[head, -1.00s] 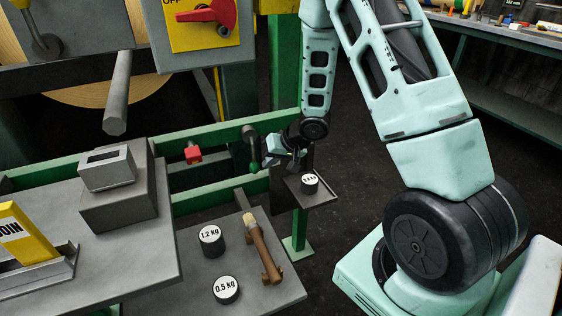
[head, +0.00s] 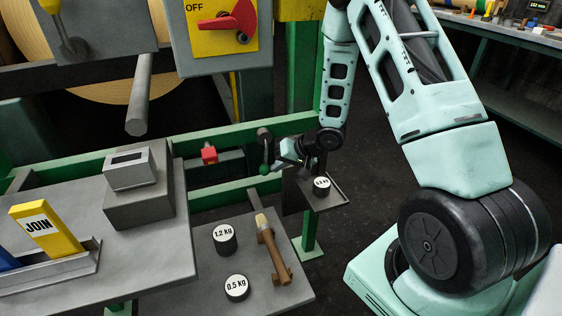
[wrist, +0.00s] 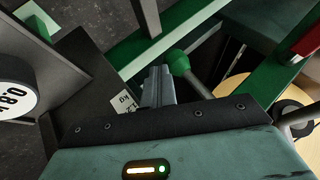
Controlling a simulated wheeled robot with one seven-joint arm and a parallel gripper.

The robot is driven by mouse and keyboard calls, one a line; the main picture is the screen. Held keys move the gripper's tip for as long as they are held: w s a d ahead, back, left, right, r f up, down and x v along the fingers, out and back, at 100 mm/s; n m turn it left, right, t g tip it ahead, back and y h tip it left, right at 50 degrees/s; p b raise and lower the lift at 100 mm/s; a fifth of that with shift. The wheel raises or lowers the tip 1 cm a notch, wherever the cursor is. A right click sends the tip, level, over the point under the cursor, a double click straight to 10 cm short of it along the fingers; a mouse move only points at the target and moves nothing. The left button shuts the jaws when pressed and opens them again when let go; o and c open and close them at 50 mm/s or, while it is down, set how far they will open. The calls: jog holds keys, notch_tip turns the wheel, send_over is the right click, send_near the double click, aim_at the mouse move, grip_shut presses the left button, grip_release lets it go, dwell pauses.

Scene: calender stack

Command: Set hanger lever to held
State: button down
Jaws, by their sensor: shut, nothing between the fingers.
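The lever with a green ball knob (head: 264,169) hangs down from a dark pivot at the green rail, just left of my gripper. My gripper (head: 279,164) is small and partly dark in the head view, close to the right of the knob. In the wrist view my gripper (wrist: 158,78) has its fingers together and empty. The green knob (wrist: 178,62) lies just right of the fingertips there, with its grey rod running down and right. I cannot tell whether fingers and knob touch.
A weight (head: 321,187) stands on a small plate below my gripper. The 1.2 kg weight (head: 224,240), the 0.5 kg weight (head: 236,288) and a brown wooden-handled tool (head: 273,251) are on the grey shelf.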

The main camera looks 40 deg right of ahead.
aim_at(265, 170)
jog(key=a+y+p, duration=0.1)
jog(key=a+m+t+y+p, duration=0.1)
jog(key=y+p, duration=0.1)
jog(key=shift+w+a+f, duration=0.15)
jog(key=shift+w+a, duration=0.15)
jog(key=shift+w, duration=0.05)
jog(key=shift+w+a+m+t+y+p, duration=0.25)
jog(key=shift+a+m+t+y+p, duration=0.2)
jog(key=shift+a+t+y, duration=0.4)
jog(key=shift+w+a+m+y, duration=0.15)
jog(key=shift+a+m+y, duration=0.1)
jog(key=shift+a+y, duration=0.3)
jog(key=shift+r+y, duration=0.2)
jog(key=shift+y, duration=0.1)
jog(key=shift+f+t, duration=0.1)
jog(key=shift+t, duration=0.15)
